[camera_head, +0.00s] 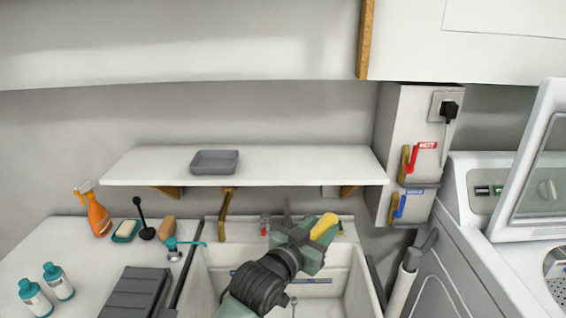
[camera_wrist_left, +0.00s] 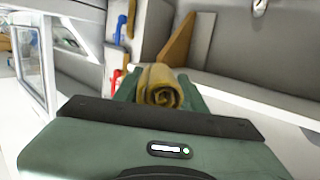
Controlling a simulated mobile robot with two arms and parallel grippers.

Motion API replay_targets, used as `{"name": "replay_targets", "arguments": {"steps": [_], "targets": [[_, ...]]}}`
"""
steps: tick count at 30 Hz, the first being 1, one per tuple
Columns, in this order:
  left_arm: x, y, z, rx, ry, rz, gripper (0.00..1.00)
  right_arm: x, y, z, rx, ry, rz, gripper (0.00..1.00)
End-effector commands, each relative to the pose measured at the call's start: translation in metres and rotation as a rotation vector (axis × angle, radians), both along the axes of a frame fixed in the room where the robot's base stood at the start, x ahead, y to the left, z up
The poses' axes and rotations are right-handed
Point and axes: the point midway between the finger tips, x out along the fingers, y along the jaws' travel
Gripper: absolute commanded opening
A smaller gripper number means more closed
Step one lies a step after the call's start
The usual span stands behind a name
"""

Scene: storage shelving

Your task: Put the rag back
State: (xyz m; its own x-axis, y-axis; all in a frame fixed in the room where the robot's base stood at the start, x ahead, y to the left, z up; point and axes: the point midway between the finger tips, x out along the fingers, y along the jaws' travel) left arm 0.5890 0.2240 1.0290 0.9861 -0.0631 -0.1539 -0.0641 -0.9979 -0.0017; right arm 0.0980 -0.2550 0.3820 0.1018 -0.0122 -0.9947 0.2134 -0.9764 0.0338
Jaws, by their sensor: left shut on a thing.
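The rag is a rolled yellow cloth (camera_head: 324,225), held in my left gripper (camera_head: 311,234) above the back part of the sink. In the left wrist view the rolled end of the rag (camera_wrist_left: 160,88) shows between the green fingers (camera_wrist_left: 160,92), which are shut on it. A grey shallow tray (camera_head: 214,168) sits on the white wall shelf, left of the gripper and higher up; it looks empty. My right gripper is not in view.
The white shelf (camera_head: 300,165) is otherwise bare, with wooden brackets beneath. The sink (camera_head: 345,260) lies below. Left counter: orange spray bottle (camera_head: 97,214), soap dish (camera_head: 126,231), two teal-labelled bottles (camera_head: 59,281). Right: red and blue valve handles (camera_head: 411,158), washing machine (camera_head: 480,265).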

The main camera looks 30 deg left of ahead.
Motion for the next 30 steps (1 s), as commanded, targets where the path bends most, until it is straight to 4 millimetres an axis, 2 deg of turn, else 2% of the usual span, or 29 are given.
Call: {"name": "replay_targets", "arguments": {"steps": [1, 6, 9, 12, 16, 20, 23, 26, 30], "targets": [[0.025, 0.020, 0.034, 0.009, -0.012, 0.015, 0.00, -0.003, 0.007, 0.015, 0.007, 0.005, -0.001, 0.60], [0.078, 0.081, 0.109, 0.002, -0.009, 0.077, 0.00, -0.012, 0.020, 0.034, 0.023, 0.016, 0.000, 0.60], [0.097, 0.118, 0.156, -0.001, -0.010, 0.121, 0.00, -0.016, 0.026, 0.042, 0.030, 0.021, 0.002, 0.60], [0.108, 0.150, 0.197, -0.003, -0.009, 0.161, 0.00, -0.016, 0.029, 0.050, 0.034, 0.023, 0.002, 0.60], [0.113, 0.179, 0.235, -0.004, -0.005, 0.198, 0.00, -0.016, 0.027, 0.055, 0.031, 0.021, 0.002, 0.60], [0.114, 0.195, 0.255, -0.006, -0.003, 0.216, 0.00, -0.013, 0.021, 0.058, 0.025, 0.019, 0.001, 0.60], [0.114, 0.199, 0.252, -0.007, 0.001, 0.221, 0.00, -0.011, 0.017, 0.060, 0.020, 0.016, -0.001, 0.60], [0.114, 0.199, 0.232, -0.008, 0.005, 0.221, 0.00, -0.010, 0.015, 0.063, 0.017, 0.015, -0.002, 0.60], [0.113, 0.199, 0.194, -0.008, 0.006, 0.222, 0.00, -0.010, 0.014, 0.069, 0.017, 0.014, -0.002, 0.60]]}}
